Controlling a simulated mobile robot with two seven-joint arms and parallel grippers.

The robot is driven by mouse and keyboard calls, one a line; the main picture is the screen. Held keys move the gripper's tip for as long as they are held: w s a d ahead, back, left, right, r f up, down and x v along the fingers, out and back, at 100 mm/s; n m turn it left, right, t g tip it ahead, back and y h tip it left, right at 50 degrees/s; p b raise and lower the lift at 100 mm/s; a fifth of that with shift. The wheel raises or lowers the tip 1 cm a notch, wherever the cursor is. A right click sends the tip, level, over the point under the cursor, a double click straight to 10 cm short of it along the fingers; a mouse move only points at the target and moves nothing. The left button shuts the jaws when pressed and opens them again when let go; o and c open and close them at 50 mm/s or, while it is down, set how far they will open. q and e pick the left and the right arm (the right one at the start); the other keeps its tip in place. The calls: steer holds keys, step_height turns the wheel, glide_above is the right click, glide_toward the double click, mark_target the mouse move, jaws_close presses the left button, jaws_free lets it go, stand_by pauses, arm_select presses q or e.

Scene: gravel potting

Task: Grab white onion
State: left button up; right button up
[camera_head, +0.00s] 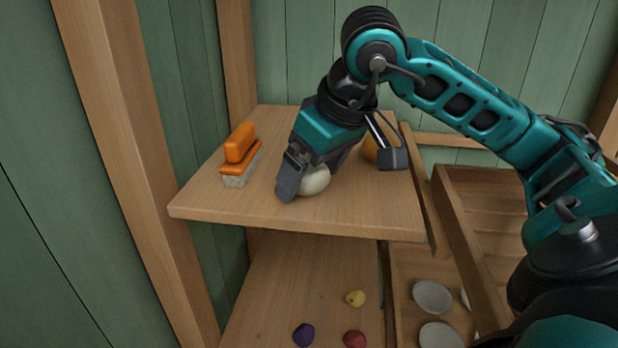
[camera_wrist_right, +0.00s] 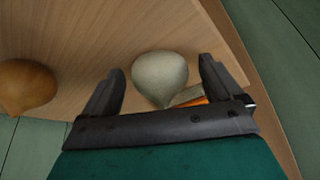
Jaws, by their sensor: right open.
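The white onion (camera_head: 315,180) sits on the upper wooden shelf (camera_head: 220,202), near its front edge. It is partly hidden behind my right gripper (camera_head: 302,190) in the head view. In the right wrist view the white onion (camera_wrist_right: 160,76) lies between the two open fingers of my right gripper (camera_wrist_right: 162,85), a little nearer the left finger. I see a gap on the right side; contact on the left cannot be told. My left gripper is not in view.
An orange-handled brush (camera_head: 240,155) lies left on the shelf. A yellow-brown onion (camera_head: 370,149) sits behind my right gripper and shows in the wrist view (camera_wrist_right: 25,86). Below are small coloured balls (camera_head: 355,298) and white dishes (camera_head: 433,297). A wooden post (camera_head: 120,150) stands left.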

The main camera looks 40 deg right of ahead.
steer(key=c, duration=1.2)
steer(key=shift+r, duration=0.1)
